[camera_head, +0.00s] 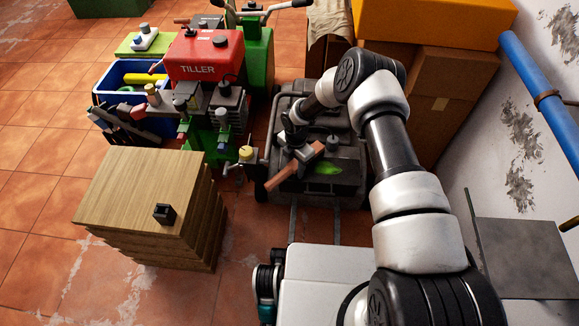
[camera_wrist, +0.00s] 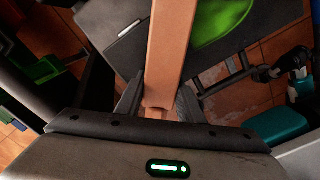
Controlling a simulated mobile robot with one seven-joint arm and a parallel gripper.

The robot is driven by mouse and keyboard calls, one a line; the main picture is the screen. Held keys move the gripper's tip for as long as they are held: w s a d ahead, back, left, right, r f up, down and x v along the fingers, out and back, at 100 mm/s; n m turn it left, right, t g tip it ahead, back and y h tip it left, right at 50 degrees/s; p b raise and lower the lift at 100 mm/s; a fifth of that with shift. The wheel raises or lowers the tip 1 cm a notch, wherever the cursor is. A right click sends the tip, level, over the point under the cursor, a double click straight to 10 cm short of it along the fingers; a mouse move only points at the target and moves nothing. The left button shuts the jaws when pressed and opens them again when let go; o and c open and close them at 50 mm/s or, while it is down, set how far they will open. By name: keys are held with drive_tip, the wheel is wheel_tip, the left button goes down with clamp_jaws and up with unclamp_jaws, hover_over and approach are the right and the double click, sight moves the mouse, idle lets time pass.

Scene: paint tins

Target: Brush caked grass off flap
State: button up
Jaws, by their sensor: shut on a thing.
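My gripper (camera_head: 303,150) is shut on a wooden brush (camera_head: 292,174), tan-brown and slanted over the dark machine. In the wrist view the brush (camera_wrist: 166,50) runs up from between the two fingers of my gripper (camera_wrist: 160,103). The dark grey flap (camera_head: 346,183) is at the near end of the machine. A bright green patch of caked grass (camera_head: 328,168) lies on it, just right of the brush. In the wrist view the grass (camera_wrist: 212,22) is partly hidden by the brush. I cannot tell whether the brush touches the flap.
A red and green tiller (camera_head: 205,55) stands left of the machine. A wooden crate stack (camera_head: 125,190) with a small black block (camera_head: 165,213) is nearer. Cardboard boxes (camera_head: 450,90) and a wall (camera_head: 535,150) close off the right. Tiled floor is open at far left.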

sight(287, 166)
drive_tip(key=shift+s+d+f, duration=0.1)
drive_tip(key=shift+s+d, duration=0.05)
drive_tip(key=shift+d, duration=0.75)
drive_tip(key=shift+s+d+f, duration=0.1)
drive_tip(key=shift+d, duration=0.8)
drive_tip(key=shift+w+d+r, duration=0.1)
drive_tip(key=shift+d+r, duration=0.05)
drive_tip(key=shift+d, duration=0.9)
drive_tip(key=shift+w+d+r, duration=0.1)
drive_tip(key=shift+d, duration=0.95)
drive_tip(key=shift+d+f, duration=0.1)
drive_tip(key=shift+d, duration=2.95)
drive_tip(key=shift+s+d, duration=0.1)
drive_tip(key=shift+s, duration=0.3)
drive_tip(key=shift+s+a, duration=0.15)
drive_tip(key=shift+a, duration=8.35)
drive_tip(key=shift+d, duration=0.1)
